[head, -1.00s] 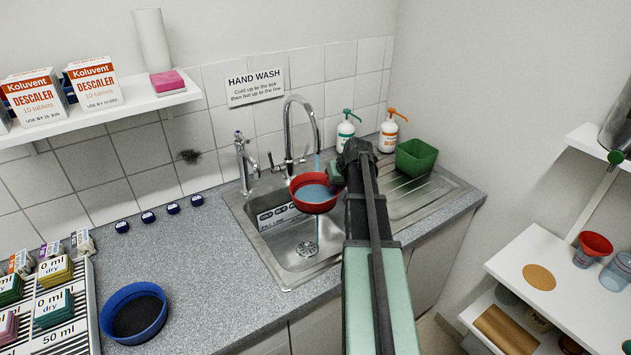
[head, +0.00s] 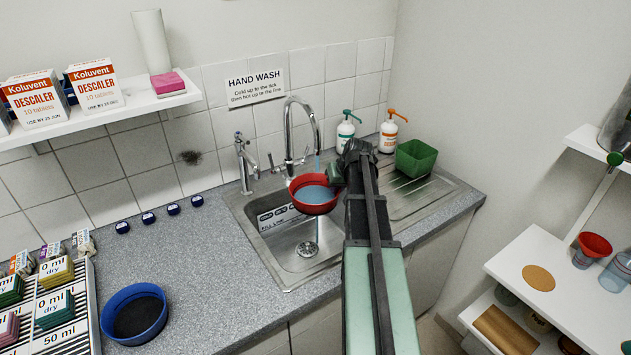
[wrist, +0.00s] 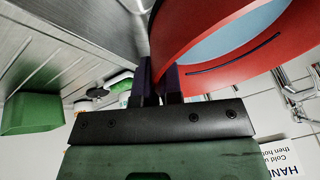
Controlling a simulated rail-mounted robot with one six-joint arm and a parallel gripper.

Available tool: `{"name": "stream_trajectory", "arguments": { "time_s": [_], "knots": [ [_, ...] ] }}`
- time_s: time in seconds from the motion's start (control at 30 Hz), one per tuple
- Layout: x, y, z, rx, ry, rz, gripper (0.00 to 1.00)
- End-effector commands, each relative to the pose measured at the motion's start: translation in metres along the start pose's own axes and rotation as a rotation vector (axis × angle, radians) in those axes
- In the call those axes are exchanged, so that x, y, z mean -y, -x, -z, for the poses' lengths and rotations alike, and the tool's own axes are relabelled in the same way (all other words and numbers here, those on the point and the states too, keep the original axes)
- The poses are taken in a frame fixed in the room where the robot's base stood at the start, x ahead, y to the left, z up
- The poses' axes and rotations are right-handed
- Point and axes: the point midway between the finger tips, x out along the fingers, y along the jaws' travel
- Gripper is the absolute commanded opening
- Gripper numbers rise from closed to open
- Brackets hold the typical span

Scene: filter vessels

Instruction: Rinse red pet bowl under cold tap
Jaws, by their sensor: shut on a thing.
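The red pet bowl (head: 316,206) is held level over the sink (head: 290,270), under the spout of the tall arched tap (head: 289,140). A thin blue stream of water (head: 317,166) falls from the spout into it, and blue water lies inside. My gripper (head: 340,177) is shut on the bowl's right rim in the head view. In the wrist view my gripper's dark fingers (wrist: 158,80) pinch the wall of the red bowl (wrist: 235,70). A dark curved line marks the bowl's side there. The contact is partly hidden by the arm in the head view.
A smaller tap (head: 242,160) stands left of the arched one. Two pump bottles (head: 388,132) and a green tub (head: 417,158) stand at the right. A blue bowl (head: 134,335) sits on the counter at the left. The counter (head: 200,265) between is clear.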

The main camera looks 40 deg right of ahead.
Motion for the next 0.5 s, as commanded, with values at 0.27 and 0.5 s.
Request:
{"name": "stream_trajectory", "arguments": {
  "time_s": [0.27, 0.5],
  "knots": [
    [0.015, 0.035, -0.017, 0.000, 0.000, 0.000, 0.00],
    [0.021, 0.048, -0.027, 0.000, 0.000, 0.000, 0.00]
  ]
}}
